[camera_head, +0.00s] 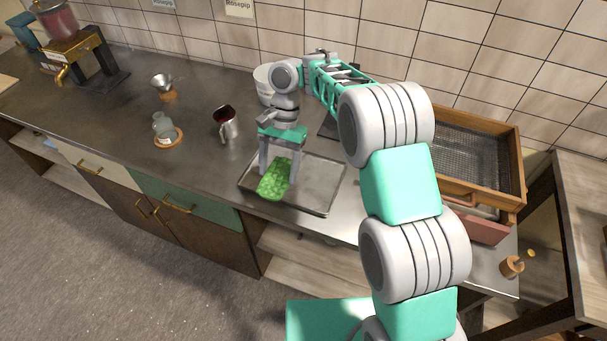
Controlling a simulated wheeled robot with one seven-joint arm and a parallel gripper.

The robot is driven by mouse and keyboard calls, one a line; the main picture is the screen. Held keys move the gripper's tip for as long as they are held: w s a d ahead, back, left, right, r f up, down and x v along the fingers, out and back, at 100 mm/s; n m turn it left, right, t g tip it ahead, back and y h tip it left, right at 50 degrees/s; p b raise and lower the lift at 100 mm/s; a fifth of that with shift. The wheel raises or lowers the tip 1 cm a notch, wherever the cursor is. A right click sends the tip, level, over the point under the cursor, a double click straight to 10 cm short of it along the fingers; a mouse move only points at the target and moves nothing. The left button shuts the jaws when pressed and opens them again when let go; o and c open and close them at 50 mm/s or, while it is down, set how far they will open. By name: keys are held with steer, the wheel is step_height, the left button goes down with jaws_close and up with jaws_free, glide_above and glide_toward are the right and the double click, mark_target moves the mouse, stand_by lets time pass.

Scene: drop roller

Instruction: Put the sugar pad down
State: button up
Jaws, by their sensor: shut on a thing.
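The sugar pad is a green, bumpy, flat piece (274,180) in the middle of the view. My gripper (278,172) points down and is shut on the pad, with one finger at each side of its upper part. The pad is over the left part of a shallow metal tray (320,197) on the counter.
A metal pitcher (227,124) stands left of the tray, with a small grey jug (163,125) on a wooden coaster farther left. A white container (263,84) stands behind my gripper. A wooden-framed box with mesh (513,165) is at the right. The counter's front left is clear.

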steer(key=w+d+f+b, duration=0.1)
steer(key=w+d+f, duration=0.2)
steer(key=d, duration=0.3)
steer(key=b, duration=0.2)
glide_above(310, 190)
steer(key=w, duration=0.1)
step_height(310, 190, down, 5)
steer(key=shift+d+f, duration=0.1)
steer(key=shift+d, duration=0.05)
step_height(310, 190, down, 3)
steer(key=shift+d+r+b, duration=0.1)
steer(key=shift+r+b, duration=0.1)
steer(key=shift+b, duration=0.25)
steer(key=shift+w+f, duration=0.1)
steer(key=shift+f, duration=0.05)
steer(key=shift+f, duration=0.1)
steer(key=o, duration=1.6)
